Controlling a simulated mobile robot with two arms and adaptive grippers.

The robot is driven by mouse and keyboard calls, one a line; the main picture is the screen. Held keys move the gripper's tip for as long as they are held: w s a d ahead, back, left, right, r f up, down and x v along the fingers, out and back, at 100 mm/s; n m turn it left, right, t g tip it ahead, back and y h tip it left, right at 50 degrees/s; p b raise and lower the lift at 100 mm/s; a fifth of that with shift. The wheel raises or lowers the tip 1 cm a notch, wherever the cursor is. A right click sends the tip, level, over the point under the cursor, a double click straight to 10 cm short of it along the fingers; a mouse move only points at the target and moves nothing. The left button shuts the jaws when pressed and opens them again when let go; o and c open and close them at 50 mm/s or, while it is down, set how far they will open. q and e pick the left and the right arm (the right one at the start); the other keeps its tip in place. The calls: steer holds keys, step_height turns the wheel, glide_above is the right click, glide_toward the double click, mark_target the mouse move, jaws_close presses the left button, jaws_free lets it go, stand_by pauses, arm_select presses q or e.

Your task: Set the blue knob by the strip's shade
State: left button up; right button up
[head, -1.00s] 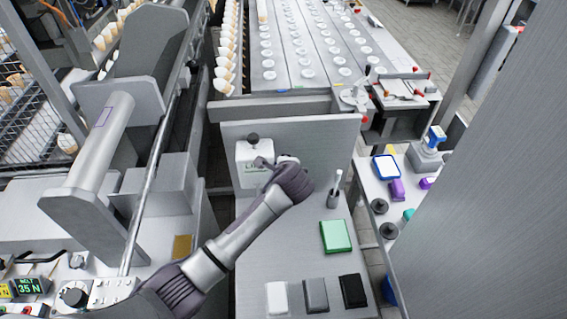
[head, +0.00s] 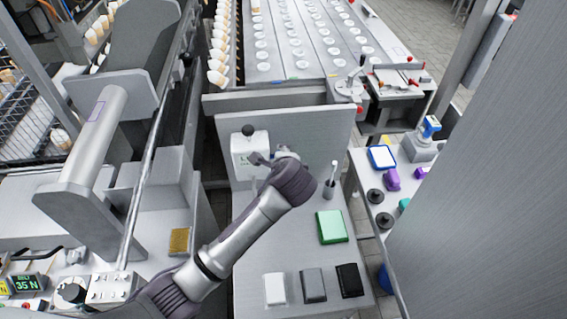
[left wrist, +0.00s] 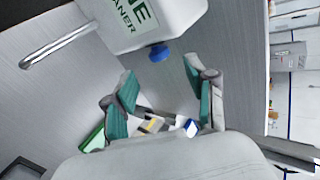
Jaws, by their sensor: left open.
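The blue knob (left wrist: 158,51) sticks out of the lower end of a white box with green lettering (left wrist: 145,20) in the left wrist view. In the head view this white box (head: 241,150) stands against the upright metal panel; the knob is hidden there. My left gripper (left wrist: 159,82) is open, its teal-padded fingers spread just short of the knob, with nothing between them. In the head view my left gripper (head: 266,159) is partly hidden by its own wrist, in front of the box. I cannot make out a test strip. My right gripper is not in view.
The metal counter holds a green pad (head: 332,227), a cup with a brush (head: 329,188), and white, grey and black blocks (head: 313,286) at its front. A side table on the right holds a blue-rimmed tray (head: 382,157).

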arm_select(q)
steer(key=v, duration=0.5)
steer(key=shift+s+r, duration=0.2)
